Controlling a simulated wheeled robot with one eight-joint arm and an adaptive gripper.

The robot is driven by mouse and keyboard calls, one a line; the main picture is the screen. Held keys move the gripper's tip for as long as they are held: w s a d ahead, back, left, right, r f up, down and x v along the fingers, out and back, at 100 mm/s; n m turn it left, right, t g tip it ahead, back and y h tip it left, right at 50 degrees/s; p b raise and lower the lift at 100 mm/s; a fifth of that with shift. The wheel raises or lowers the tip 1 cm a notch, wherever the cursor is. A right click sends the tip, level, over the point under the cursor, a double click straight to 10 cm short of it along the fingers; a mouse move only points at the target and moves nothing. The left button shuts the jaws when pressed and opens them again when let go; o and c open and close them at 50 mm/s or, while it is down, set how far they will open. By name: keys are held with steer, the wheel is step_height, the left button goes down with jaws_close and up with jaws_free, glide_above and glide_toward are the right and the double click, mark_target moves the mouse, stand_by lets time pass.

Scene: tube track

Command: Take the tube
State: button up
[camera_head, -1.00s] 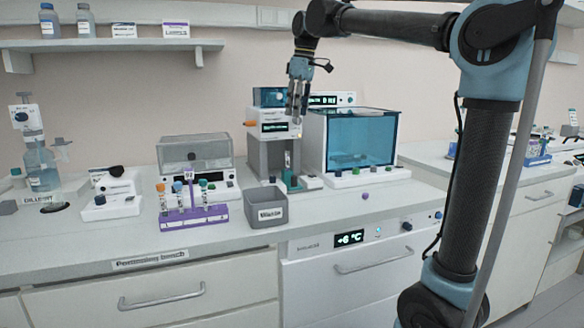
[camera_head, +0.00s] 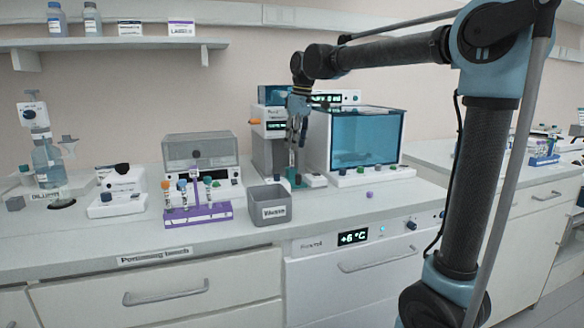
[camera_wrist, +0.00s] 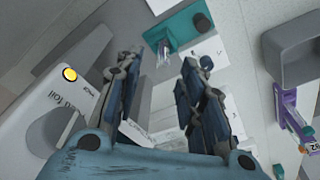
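A small clear tube (camera_wrist: 163,52) shows beyond the gap between my fingertips in the wrist view, by the teal base of the tall grey-white device (camera_head: 268,150). In the head view my gripper (camera_head: 298,128) hangs in front of this device, pointing down, and hides the tube. In the wrist view my gripper (camera_wrist: 160,64) is open, with a clear gap between its fingers and nothing held. Several capped tubes stand in a purple rack (camera_head: 199,216) to the left; the rack also shows at the right of the wrist view (camera_wrist: 285,105).
A grey bin (camera_head: 268,212) stands at the bench front between rack and device. A teal-windowed box (camera_head: 365,138) stands close to the right of my gripper. A clear-lidded device (camera_head: 200,150) stands behind the rack. The bench front right of the bin is mostly clear.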

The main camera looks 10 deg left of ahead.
mark_target(292, 154)
steer(key=shift+a+f, duration=0.2)
steer(key=shift+f, duration=0.65)
steer(key=shift+a+f, duration=0.2)
steer(key=shift+f, duration=0.65)
steer(key=shift+a+f, duration=0.2)
steer(key=shift+f, duration=0.65)
steer(key=shift+c, duration=0.5)
steer(key=c, duration=0.7)
